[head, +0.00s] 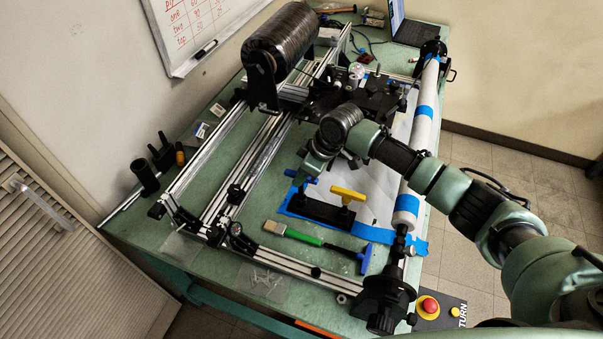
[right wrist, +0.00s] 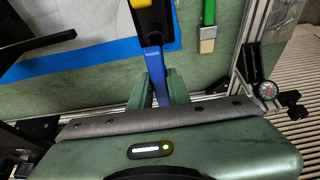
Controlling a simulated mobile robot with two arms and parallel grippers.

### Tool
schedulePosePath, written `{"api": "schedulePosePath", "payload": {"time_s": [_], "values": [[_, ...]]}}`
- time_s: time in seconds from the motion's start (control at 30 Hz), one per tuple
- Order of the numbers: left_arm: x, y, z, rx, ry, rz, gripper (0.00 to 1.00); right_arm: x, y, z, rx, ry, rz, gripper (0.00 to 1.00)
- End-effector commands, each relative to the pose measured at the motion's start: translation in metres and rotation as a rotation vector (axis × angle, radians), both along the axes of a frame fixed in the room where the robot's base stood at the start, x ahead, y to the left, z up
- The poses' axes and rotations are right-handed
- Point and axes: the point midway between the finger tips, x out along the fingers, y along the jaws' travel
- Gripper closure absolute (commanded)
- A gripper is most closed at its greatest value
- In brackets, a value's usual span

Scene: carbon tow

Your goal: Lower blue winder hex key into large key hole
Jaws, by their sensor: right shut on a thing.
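The blue winder hex key (head: 304,181) shows its blue handle at the left end of the black key holder (head: 322,211) in the head view. My right gripper (head: 308,174) is shut on this handle. In the right wrist view the blue handle (right wrist: 155,68) lies between the two green fingers (right wrist: 161,88), its far end at the black holder (right wrist: 151,18). The key's shaft and the large key hole are hidden, so I cannot tell whether the key is in the hole. A yellow-handled key (head: 347,194) stands at the holder's right end. My left gripper is not in view.
A taped white tube (head: 424,120) runs along the right. Aluminium rails (head: 215,150) and a black spool (head: 282,40) stand left and behind.

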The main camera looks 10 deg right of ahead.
Motion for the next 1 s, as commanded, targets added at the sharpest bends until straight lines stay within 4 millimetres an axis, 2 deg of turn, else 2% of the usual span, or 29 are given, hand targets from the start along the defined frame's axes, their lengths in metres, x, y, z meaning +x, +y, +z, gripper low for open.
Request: {"api": "schedulePosePath", "payload": {"time_s": [0.4,0.43,0.5,0.83,1.0], "values": [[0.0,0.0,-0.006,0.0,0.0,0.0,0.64,0.0,0.0,-0.011,0.001,0.0,-0.001,1.0],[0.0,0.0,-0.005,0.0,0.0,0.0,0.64,0.0,0.0,-0.01,0.001,-0.001,0.0,0.77],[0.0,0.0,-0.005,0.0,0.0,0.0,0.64,0.0,0.0,-0.01,0.001,-0.001,0.0,0.57],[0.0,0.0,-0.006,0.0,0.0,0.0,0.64,0.0,0.0,-0.01,0.0,0.0,0.0,0.57],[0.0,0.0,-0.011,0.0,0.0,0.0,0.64,-0.003,-0.007,0.005,0.0,-0.003,-0.001,0.57]]}}
